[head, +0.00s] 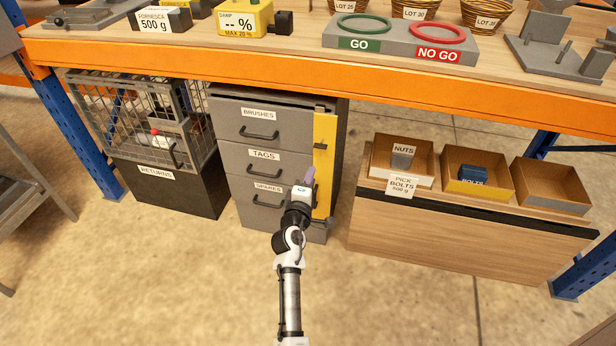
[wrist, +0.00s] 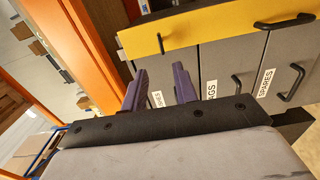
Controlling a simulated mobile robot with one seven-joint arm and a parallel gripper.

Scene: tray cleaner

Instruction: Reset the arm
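My arm reaches up from the bottom of the head view towards the grey drawer cabinet. My gripper (head: 309,177) is in front of the cabinet's right side, near the SPARES drawer (head: 254,189) and the yellow panel (head: 325,165). In the wrist view the two purple fingers of my gripper (wrist: 160,85) stand apart with nothing visible between them. The yellow panel (wrist: 210,30) with a dark handle and the labelled drawer fronts lie beyond the fingers. I cannot tell whether the fingertips touch the cabinet.
A RETURNS bin (head: 170,188) with a wire cage stands left of the cabinet. A wooden unit (head: 460,228) with open boxes stands to the right. The orange-edged workbench (head: 300,69) runs above. The floor in front is clear.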

